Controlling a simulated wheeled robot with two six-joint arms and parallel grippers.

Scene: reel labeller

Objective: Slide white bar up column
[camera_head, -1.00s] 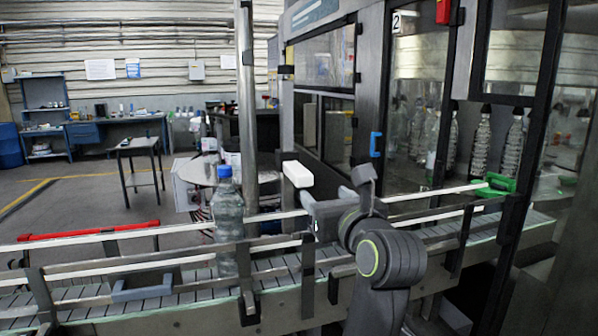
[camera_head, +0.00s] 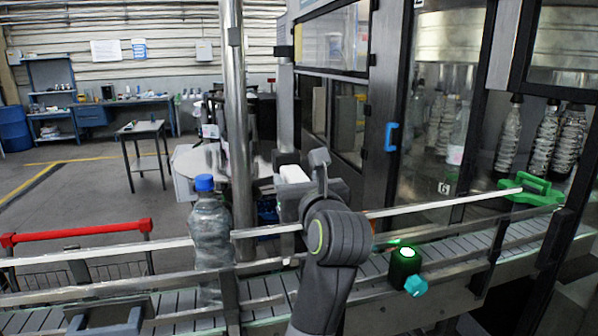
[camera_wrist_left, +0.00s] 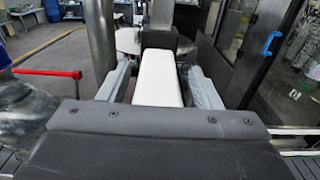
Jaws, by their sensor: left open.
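The white bar (camera_head: 293,174) sticks out towards me beside a grey upright column (camera_head: 286,110) in the head view. In the left wrist view the white bar (camera_wrist_left: 158,78) lies lengthwise between the two grey fingers. My left gripper (camera_head: 308,188) is open around the bar, with one finger on each side and a gap visible in the wrist view (camera_wrist_left: 158,68). The bar's far end meets a dark block (camera_wrist_left: 159,39). My gripper and wrist hide part of the bar's surroundings in the head view. My right gripper is not in view.
A bottle with a blue cap (camera_head: 210,235) stands on the conveyor (camera_head: 270,287) left of my gripper. A shiny steel post (camera_head: 235,120) rises behind it. Guide rails (camera_head: 430,207) run across.

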